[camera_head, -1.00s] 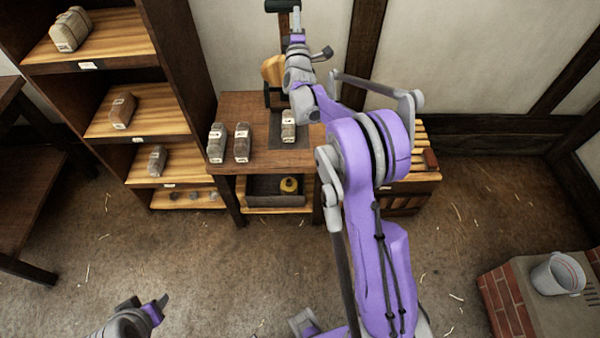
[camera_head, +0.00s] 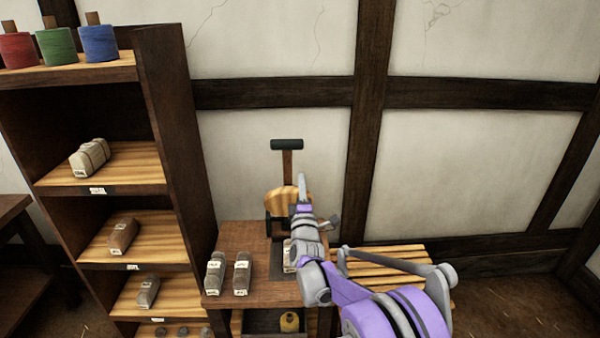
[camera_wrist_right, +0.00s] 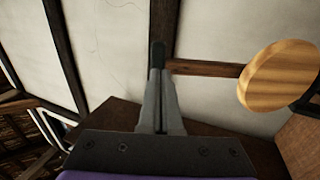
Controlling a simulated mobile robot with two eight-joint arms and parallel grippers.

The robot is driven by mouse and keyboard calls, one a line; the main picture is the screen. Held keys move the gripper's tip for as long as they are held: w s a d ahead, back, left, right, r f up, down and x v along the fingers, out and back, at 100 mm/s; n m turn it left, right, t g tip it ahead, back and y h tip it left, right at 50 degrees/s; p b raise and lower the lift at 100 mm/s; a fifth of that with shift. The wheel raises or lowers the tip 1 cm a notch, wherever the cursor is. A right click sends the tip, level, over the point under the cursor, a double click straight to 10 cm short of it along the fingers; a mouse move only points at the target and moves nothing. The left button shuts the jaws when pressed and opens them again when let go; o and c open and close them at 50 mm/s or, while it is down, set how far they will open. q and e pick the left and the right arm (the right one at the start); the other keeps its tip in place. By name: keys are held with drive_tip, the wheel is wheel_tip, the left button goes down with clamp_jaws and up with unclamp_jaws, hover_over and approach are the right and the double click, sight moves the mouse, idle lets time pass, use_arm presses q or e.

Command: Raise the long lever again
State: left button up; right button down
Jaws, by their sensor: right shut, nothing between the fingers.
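In the right wrist view the lever's shaft (camera_wrist_right: 207,68) runs from the disc (camera_wrist_right: 277,76) to the dark grip (camera_wrist_right: 158,55). My right gripper (camera_head: 302,182) is shut and empty, below the grip in the head picture. In the wrist view its fingertips (camera_wrist_right: 159,76) overlap the grip's end; I cannot tell whether they touch. My left gripper is out of view.
The workbench (camera_head: 238,240) carries several labelled grey bundles (camera_head: 242,272). A tall shelf (camera_head: 170,120) with spools and bundles stands close on the left. A slatted wooden bench (camera_head: 395,258) is to the right. The wall (camera_head: 465,170) is right behind the lever.

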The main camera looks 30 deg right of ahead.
drive_tip(key=v, duration=0.2)
drive_tip(key=shift+s+a, duration=0.25)
drive_tip(key=shift+s, duration=0.05)
drive_tip(key=shift+f, duration=0.1)
drive_tip(key=s+a+f+m+g+y+p, duration=0.1)
drive_tip(key=s+a+f+m+g+y, duration=0.1)
drive_tip(key=s+a+y, duration=0.5)
drive_tip(key=s+a+f+m+g+y+p, duration=0.1)
drive_tip(key=s+a+m+g+y, duration=0.15)
drive_tip(key=a, duration=0.85)
drive_tip(key=s+a+f+m+g, duration=0.2)
drive_tip(key=s+f+g, duration=0.1)
drive_tip(key=s, duration=0.5)
drive_tip(key=s+a+f+m+g+y+p, duration=0.1)
drive_tip(key=s+a+f+m+g, duration=0.1)
drive_tip(key=s, duration=0.6)
drive_tip(key=s+a+f+m+g, duration=0.2)
drive_tip(key=s+f, duration=0.4)
drive_tip(key=s, duration=0.3)
drive_tip(key=shift+a+f+m+g+y+p, duration=0.3)
drive_tip(key=shift+a+m+g+y+p, duration=0.1)
drive_tip(key=shift+m+g, duration=0.35)
drive_tip(key=shift+s, duration=0.1)
